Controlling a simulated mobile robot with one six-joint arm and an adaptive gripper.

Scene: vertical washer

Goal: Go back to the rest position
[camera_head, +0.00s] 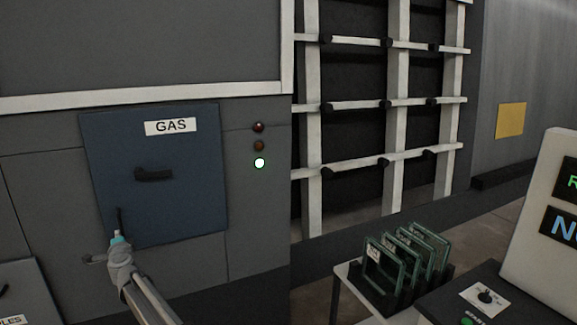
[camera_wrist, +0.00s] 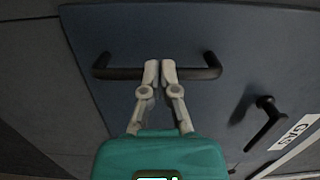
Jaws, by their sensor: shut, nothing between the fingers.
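The blue panel door (camera_head: 190,212) with a white GAS label (camera_head: 170,126) looks shut in the grey machine front. A dark handle (camera_head: 154,175) is near its middle and a dark upright bar handle (camera_head: 119,218) near its lower left. My gripper (camera_head: 118,235) is at that bar handle. In the wrist view my gripper (camera_wrist: 159,70) has its fingers together and empty. The fingertips overlap the middle of the bar handle (camera_wrist: 125,73); I cannot tell whether they touch it. The other handle (camera_wrist: 266,105) shows to the right.
Three round lamps are right of the door; the lowest lamp (camera_head: 260,163) glows white-green. A white frame rack (camera_head: 398,110) stands behind. Several green-edged plates (camera_head: 405,258) stand in a dark holder on a small table at lower right. A control box (camera_head: 490,297) and white display (camera_head: 545,220) are beside it.

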